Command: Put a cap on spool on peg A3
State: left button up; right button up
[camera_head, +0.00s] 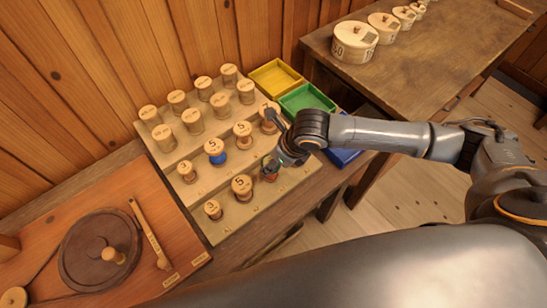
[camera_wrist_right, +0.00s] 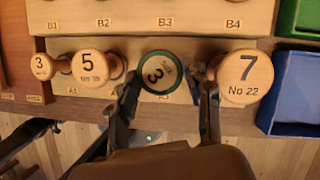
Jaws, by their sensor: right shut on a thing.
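The spool (camera_wrist_right: 158,72) on peg A3 stands in the front row of the stepped wooden board (camera_head: 222,228), its top marked 3. A green ring-shaped cap (camera_wrist_right: 166,54) surrounds that top; it shows less clearly in the head view. My right gripper (camera_wrist_right: 166,98) is shut on the green cap, a finger at either side. I cannot tell whether the cap is fully seated. The A3 label is hidden. My left gripper is not in view.
The spool marked 5 (camera_wrist_right: 92,68) and the spool marked 7 (camera_wrist_right: 243,77) stand close on either side. Behind are more spools, one with a blue body (camera_head: 217,159). Yellow (camera_head: 275,78), green (camera_head: 307,99) and blue (camera_wrist_right: 293,95) trays stand beside the board.

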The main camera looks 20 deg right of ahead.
dwell(0.7)
jog(key=shift+p, duration=0.4)
jog(key=shift+f+b, duration=0.35)
jog(key=shift+f, duration=0.25)
jog(key=o, duration=0.6)
jog(key=shift+c, duration=0.2)
jog(key=shift+r, duration=0.15)
jog(key=shift+s+d+r+p, duration=0.15)
jog(key=shift+r+p, duration=0.45)
jog(key=shift+p, duration=0.25)
jog(key=p+v, duration=0.9)
jog(key=p, duration=0.1)
jog(key=shift+s+r, duration=0.2)
